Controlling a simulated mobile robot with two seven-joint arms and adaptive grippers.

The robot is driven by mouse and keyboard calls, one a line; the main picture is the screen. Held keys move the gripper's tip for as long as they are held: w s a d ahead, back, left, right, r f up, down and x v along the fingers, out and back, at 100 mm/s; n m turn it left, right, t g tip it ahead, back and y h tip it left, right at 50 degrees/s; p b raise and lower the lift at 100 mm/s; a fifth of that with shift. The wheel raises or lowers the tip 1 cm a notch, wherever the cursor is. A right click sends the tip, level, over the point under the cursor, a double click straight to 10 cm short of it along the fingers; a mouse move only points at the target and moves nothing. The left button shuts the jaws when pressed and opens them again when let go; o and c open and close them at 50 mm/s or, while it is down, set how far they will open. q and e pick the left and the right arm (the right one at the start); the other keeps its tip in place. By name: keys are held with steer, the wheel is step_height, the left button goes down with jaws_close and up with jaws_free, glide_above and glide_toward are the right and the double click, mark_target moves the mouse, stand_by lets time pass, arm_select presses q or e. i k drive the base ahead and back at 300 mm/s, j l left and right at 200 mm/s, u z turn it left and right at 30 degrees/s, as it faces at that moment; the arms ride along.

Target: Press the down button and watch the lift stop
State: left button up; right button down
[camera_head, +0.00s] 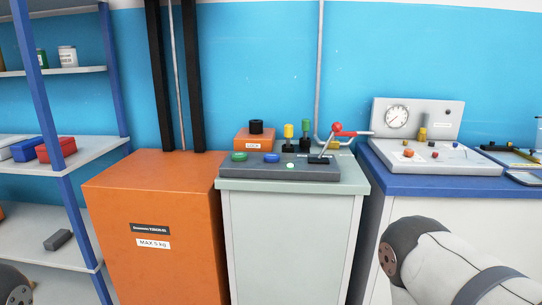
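A grey control panel (325,171) lies on a pale grey-green cabinet. On it are a green button (239,157), a blue button (272,158) and a small pale round light or button (290,166). No readable label shows which one is the down button. To the left stands an orange box (150,215) with a "MAX 5 kg" label, in front of two black vertical rails (192,75); it appears to be the lift. Neither gripper is in view. Part of my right arm shows at bottom right, and a dark joint of mine shows at bottom left.
A small orange box with a black knob (256,127) and yellow and green knobs stand behind the panel. A red-ended lever (338,128) rises at its right. A gauge unit (418,118) sits on a blue-topped bench at right. Blue-framed shelves (75,152) stand at left.

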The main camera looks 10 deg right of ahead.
mark_target(269, 158)
steer(key=i+j+z, duration=0.2)
steer(key=z, duration=0.25)
steer(key=i+j+z, duration=0.35)
steer(key=z, duration=0.15)
